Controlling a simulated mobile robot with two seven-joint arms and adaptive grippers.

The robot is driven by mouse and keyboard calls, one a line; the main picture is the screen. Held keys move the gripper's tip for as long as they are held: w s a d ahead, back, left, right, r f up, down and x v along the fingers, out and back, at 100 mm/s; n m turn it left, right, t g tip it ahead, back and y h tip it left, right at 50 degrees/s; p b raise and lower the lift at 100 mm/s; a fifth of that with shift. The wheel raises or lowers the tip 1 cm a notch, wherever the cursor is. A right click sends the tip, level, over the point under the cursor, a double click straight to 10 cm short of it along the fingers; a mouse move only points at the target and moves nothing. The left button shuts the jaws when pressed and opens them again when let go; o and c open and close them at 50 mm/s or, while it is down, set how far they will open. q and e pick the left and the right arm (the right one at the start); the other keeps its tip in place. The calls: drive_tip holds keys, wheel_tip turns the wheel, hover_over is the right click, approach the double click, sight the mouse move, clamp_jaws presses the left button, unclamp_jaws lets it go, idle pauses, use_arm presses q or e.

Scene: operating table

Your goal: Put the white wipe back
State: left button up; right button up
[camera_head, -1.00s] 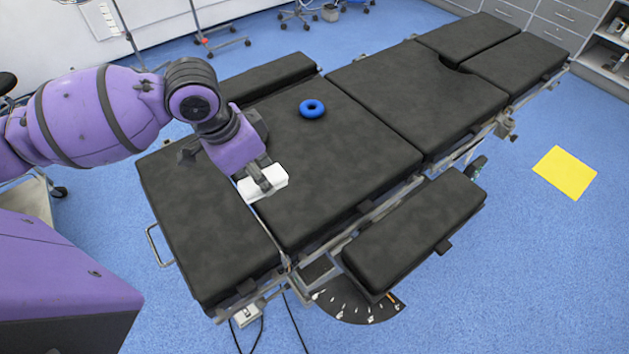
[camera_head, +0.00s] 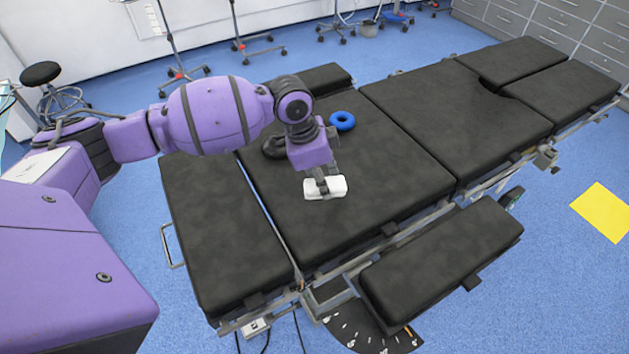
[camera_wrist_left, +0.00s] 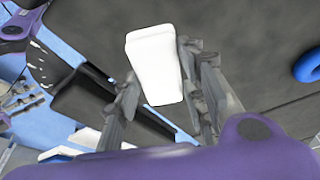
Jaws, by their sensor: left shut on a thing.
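The white wipe (camera_head: 330,188) is a small white block-like pack. My left gripper (camera_head: 322,186) is shut on it, above the black padded operating table (camera_head: 400,175). In the left wrist view the white wipe (camera_wrist_left: 154,62) sits between the two grey fingers of my left gripper (camera_wrist_left: 160,85). I cannot tell exactly how high the wipe is above the padding. My right gripper is not in view.
A blue ring (camera_head: 342,121) lies on the table pad behind my left gripper. The pad in front and to the right is clear. A yellow sheet (camera_head: 603,212) lies on the blue floor at the right. Wheeled stands (camera_head: 255,45) stand behind.

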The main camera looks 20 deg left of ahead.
use_arm(q)
drive_tip(key=shift+w+d+f, duration=0.45)
drive_tip(key=shift+w+f, duration=0.2)
drive_tip(key=shift+f, duration=0.05)
drive_tip(key=shift+a+x, duration=0.15)
drive_tip(key=shift+x, duration=0.7)
drive_tip(key=shift+a+x, duration=0.15)
drive_tip(key=shift+x, duration=0.75)
drive_tip(key=shift+s+f, duration=0.1)
drive_tip(key=shift+f, duration=0.15)
drive_tip(key=o, duration=1.1)
drive_tip(key=v, duration=1.2)
drive_tip(key=shift+p, duration=0.3)
